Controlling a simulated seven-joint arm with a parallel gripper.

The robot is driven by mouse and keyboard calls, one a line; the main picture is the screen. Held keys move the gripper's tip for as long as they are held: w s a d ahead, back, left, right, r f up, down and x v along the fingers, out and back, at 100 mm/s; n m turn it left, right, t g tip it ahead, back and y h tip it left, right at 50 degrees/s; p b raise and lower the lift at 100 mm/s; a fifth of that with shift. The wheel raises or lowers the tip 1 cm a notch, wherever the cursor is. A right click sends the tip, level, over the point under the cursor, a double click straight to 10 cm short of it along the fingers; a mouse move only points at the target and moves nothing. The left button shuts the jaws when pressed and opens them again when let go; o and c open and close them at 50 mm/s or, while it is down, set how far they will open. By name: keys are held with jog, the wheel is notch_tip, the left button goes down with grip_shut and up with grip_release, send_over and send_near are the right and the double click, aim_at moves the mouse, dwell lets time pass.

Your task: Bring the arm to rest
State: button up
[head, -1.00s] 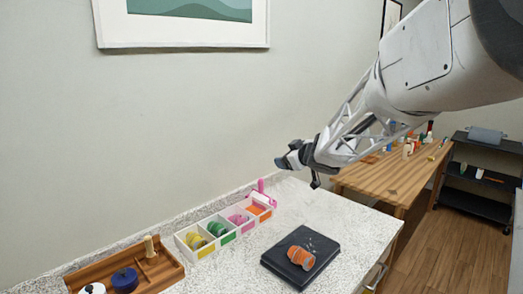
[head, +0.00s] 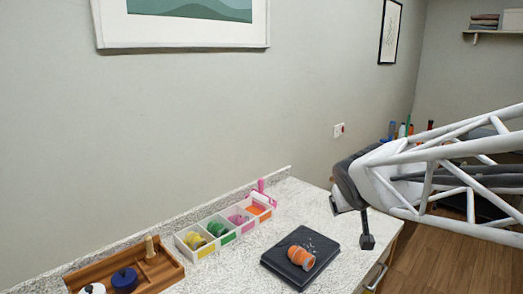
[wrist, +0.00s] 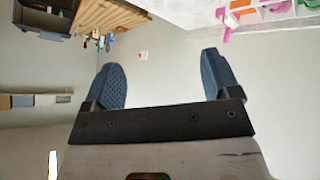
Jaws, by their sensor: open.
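My gripper (wrist: 164,80) is open and empty in the wrist view, its two dark blue ridged finger pads spread wide with only wall between and beyond them. In the head view my arm comes in from the right edge. Its end hangs above the right part of the speckled counter (head: 205,279), and the fingers are hard to make out there. My gripper touches nothing that I can see.
An orange striped object (head: 301,257) lies on a dark square pad (head: 324,247). A white compartment tray (head: 194,258) holds several coloured items along the wall. A wooden tray (head: 170,270) with knobbed pieces is at lower left. A wooden table (wrist: 97,17) shows behind.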

jog(key=s+a+f+m+g+y, duration=0.1)
jog(key=s+f+g, duration=0.2)
jog(key=s, duration=0.8)
jog(key=s+a+f+g+y, duration=0.1)
jog(key=s+f+g, duration=0.2)
jog(key=s, duration=0.8)
jog(key=shift+s+a+f+m, duration=0.35)
jog(key=shift+m, duration=0.05)
